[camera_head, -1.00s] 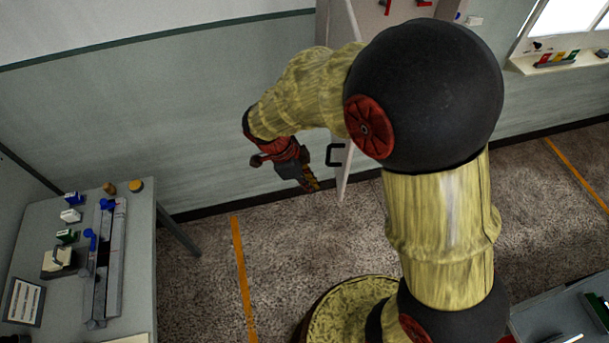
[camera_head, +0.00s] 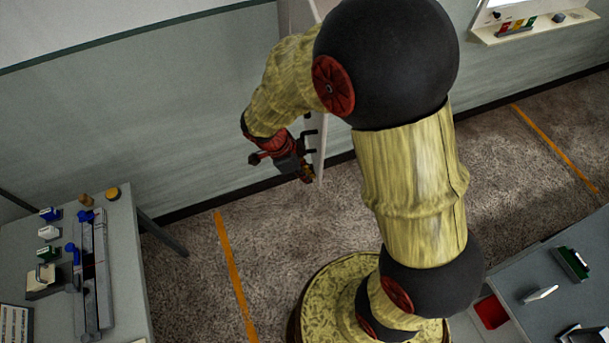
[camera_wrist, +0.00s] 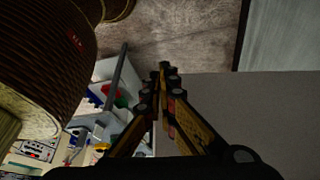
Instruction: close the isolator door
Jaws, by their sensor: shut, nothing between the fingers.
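The isolator door (camera_head: 320,165) is a pale panel that stands open, seen nearly edge-on in the head view, partly hidden by my arm. Its dark bar handle (camera_head: 311,133) sticks out on the left face. My gripper (camera_head: 308,178) is shut and empty, pointing down just left of the door's lower free edge; I cannot tell whether it touches. In the wrist view my gripper (camera_wrist: 164,72) has its fingertips together, and a plain grey surface, apparently the door (camera_wrist: 250,110), fills the right side. The isolator's cabinet (camera_head: 293,15) is mostly hidden behind my arm.
A grey table (camera_head: 128,255) with small blocks and a rail stands at the left. Another worktop (camera_head: 530,310) is at the lower right. A wall shelf (camera_head: 530,27) is at the upper right. Carpet (camera_head: 270,225) between table and my base is clear.

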